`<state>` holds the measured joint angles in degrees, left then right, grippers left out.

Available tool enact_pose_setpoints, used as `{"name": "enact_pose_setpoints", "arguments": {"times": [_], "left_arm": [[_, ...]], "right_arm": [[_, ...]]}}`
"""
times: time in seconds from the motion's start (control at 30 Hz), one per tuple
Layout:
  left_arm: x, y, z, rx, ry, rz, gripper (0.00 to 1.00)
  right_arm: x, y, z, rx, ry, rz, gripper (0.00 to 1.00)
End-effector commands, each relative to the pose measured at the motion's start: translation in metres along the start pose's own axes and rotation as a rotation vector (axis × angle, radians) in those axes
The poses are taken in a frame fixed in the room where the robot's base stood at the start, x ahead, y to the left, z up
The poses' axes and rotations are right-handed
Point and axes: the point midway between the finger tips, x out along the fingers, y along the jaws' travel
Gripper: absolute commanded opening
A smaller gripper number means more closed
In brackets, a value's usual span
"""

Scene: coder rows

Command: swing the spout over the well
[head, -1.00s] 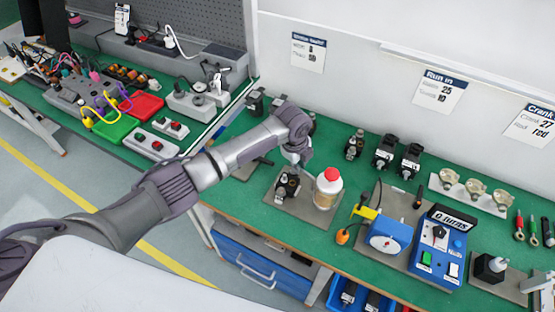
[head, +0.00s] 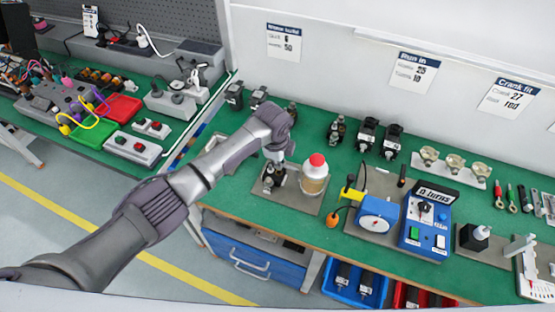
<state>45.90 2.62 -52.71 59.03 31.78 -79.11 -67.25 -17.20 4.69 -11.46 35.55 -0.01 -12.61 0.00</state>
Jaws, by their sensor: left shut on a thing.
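A small black-and-metal unit (head: 271,180) sits on a grey plate (head: 301,205) on the green bench. A pale bottle with a red cap (head: 314,175) stands on the same plate, just right of the unit. My left gripper (head: 277,161) points down right above the unit, left of the bottle. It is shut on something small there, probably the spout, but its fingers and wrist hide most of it. I cannot make out the spout or the well clearly. My right gripper is not in view.
Right of the plate stand a blue-and-white gauge unit (head: 378,214) and a blue control box (head: 429,222). Several dark units (head: 366,135) stand behind. Left, across a gap, are a green tray (head: 88,132) and a red tray (head: 119,106). The bench in front of the plate is narrow.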

Motion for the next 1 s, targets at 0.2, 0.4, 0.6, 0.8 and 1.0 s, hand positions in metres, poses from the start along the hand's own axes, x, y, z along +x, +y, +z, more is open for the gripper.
{"name": "enact_pose_setpoints", "arguments": {"times": [0.2,0.4,0.6,0.8,1.0], "left_arm": [[0.002,0.002,0.001,-0.003,-0.001,0.006,0.32],[0.001,0.001,0.001,-0.002,0.000,0.004,0.36],[-0.004,0.001,0.001,-0.001,0.001,0.002,0.36],[-0.037,0.000,0.001,0.000,0.001,-0.002,0.36],[-0.081,0.000,0.001,-0.001,0.000,-0.001,0.36]], "right_arm": [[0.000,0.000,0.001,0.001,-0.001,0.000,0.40],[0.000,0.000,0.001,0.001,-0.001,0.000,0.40],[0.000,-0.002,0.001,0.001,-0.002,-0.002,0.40],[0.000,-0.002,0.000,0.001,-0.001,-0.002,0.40],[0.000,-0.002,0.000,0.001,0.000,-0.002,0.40]]}}
